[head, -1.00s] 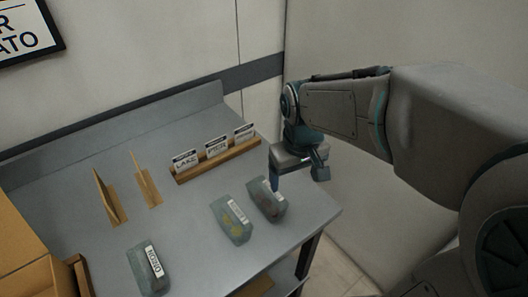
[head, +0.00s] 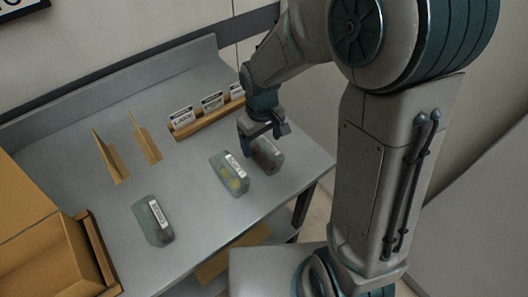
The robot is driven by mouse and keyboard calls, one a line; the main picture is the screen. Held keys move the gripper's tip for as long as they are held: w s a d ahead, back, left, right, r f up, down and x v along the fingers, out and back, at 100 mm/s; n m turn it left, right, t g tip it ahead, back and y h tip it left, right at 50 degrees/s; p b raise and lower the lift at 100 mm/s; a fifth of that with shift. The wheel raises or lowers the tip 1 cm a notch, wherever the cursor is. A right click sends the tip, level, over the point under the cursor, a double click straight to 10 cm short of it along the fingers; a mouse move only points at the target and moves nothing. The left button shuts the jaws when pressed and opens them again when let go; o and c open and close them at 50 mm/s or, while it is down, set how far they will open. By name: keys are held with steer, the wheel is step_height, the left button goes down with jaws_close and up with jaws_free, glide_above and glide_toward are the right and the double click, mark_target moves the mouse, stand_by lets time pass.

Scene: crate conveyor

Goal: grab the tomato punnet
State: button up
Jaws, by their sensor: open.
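Three clear labelled punnets stand apart on the grey table (head: 190,190). The right punnet (head: 268,157) has dark reddish contents and looks like the tomato one, but its label is not readable. The middle punnet (head: 230,175) has yellowish contents. The left punnet (head: 154,220) stands nearer the front, and its label is too small to read surely. My gripper (head: 265,136) is open, pointing down at the right punnet, and hides part of its top. I cannot tell whether the fingers touch it.
A wooden rack (head: 207,117) with several name cards stands behind the punnets. Two upright wooden dividers, one of them here (head: 147,140), stand at the back left. Cardboard boxes (head: 45,250) fill the left edge. The table between the left and middle punnets is clear.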

mark_target(263, 152)
steer(key=shift+d+f+p, duration=0.2)
steer(key=shift+f+p, duration=0.2)
steer(key=shift+f, duration=2.35)
steer(key=c, duration=1.1)
